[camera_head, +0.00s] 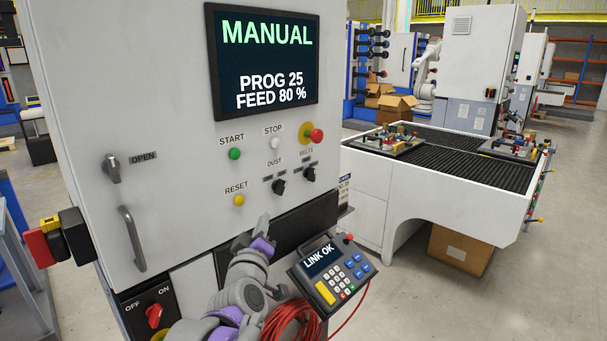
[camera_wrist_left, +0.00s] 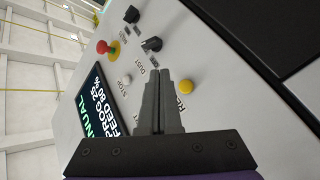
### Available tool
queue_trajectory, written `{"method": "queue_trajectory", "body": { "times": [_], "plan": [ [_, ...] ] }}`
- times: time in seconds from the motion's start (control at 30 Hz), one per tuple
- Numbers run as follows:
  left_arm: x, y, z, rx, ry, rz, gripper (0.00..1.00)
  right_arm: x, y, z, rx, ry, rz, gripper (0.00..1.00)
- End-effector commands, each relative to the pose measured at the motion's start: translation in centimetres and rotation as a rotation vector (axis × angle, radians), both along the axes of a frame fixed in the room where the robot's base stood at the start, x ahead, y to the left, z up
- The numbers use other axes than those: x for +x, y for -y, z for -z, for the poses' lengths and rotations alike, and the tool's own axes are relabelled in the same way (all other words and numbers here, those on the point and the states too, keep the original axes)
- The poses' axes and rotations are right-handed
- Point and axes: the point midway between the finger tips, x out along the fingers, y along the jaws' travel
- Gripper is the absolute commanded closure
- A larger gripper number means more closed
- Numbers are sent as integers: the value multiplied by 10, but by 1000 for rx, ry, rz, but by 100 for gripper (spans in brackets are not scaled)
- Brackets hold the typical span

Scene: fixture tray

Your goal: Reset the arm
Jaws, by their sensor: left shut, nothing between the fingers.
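My left gripper (camera_head: 263,224) is in front of the lower part of a white machine cabinet, below and right of the yellow RESET button (camera_head: 239,201). In the left wrist view the gripper (camera_wrist_left: 161,82) is shut with its fingers together and nothing between them. The RESET button (camera_wrist_left: 186,86) shows there just right of the fingertips, and I cannot tell any contact. My left arm (camera_head: 245,285) comes up from the bottom of the head view. My right gripper is not in view.
The panel has a screen (camera_head: 263,62) reading MANUAL, a green START button (camera_head: 235,153), a white STOP button (camera_head: 274,143), a red emergency button (camera_head: 316,135) and two dark knobs. A keypad (camera_head: 332,270) reads LINK OK. A belt table (camera_head: 440,160) stands right.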

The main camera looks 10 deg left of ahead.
Motion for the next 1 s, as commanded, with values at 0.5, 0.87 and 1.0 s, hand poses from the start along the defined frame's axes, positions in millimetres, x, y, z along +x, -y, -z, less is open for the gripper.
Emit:
{"method": "queue_trajectory", "body": {
  "times": [0.5,0.87,1.0],
  "plan": [
    [-248,5,234,592,-845,439,100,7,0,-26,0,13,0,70],
    [-327,-20,288,701,-1094,491,100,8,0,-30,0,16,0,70],
    [-326,-20,288,701,-1094,492,100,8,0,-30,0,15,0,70]
  ]
}}
